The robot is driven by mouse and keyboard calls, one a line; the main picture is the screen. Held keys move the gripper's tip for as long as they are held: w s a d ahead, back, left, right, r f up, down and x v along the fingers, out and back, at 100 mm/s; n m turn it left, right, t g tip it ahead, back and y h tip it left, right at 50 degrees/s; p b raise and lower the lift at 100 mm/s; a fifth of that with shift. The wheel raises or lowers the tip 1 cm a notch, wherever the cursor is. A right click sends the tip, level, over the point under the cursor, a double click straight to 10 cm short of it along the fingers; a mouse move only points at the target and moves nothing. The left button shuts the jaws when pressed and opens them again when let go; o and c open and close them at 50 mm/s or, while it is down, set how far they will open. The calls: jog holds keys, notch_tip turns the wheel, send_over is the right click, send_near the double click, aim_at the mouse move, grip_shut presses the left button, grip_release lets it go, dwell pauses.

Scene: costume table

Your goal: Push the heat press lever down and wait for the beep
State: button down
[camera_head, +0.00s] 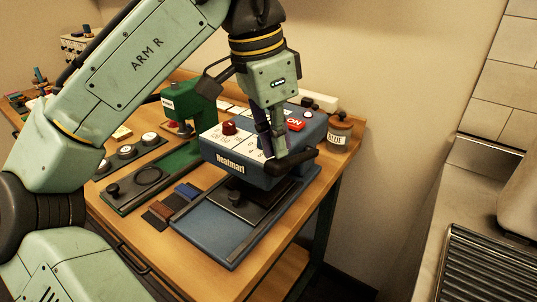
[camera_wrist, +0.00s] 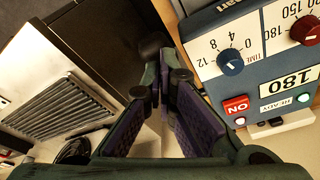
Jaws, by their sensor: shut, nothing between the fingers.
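The blue heat press (camera_head: 232,165) stands on the wooden table with its black lower plate and blue base in front. It also fills the right of the wrist view (camera_wrist: 225,85), with dials, a red ON button and a display reading 180. Its black lever handle (camera_head: 304,160) sticks out at the right front of the press head. My gripper (camera_head: 280,154) is shut and empty, pointing down at the handle; I cannot tell whether it touches. In the wrist view my fingertips (camera_wrist: 165,78) meet beside the press, with a dark rounded end (camera_wrist: 152,46) of the handle just beyond them.
A green press (camera_head: 185,105) stands left of the heat press. A jar labelled GLUE (camera_head: 339,132) is close to its right rear. Small fabric swatches (camera_head: 160,210) lie left of the base. A metal sink counter (camera_head: 455,215) is at the right, across a gap.

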aim_at(271, 161)
jog(key=shift+f, duration=0.1)
jog(key=shift+s+a+f+b, duration=0.15)
jog(key=shift+f+b, duration=0.15)
jog(key=shift+f, duration=0.25)
jog(key=shift+s+a+f+b, duration=0.15)
jog(key=shift+f+b, duration=0.1)
jog(key=shift+f, duration=0.3)
jog(key=shift+d+f, duration=0.1)
jog(key=shift+f, duration=0.05)
jog(key=shift+s+f+b, duration=0.15)
jog(key=shift+f+b, duration=0.5)
jog(key=shift+f, duration=0.5)
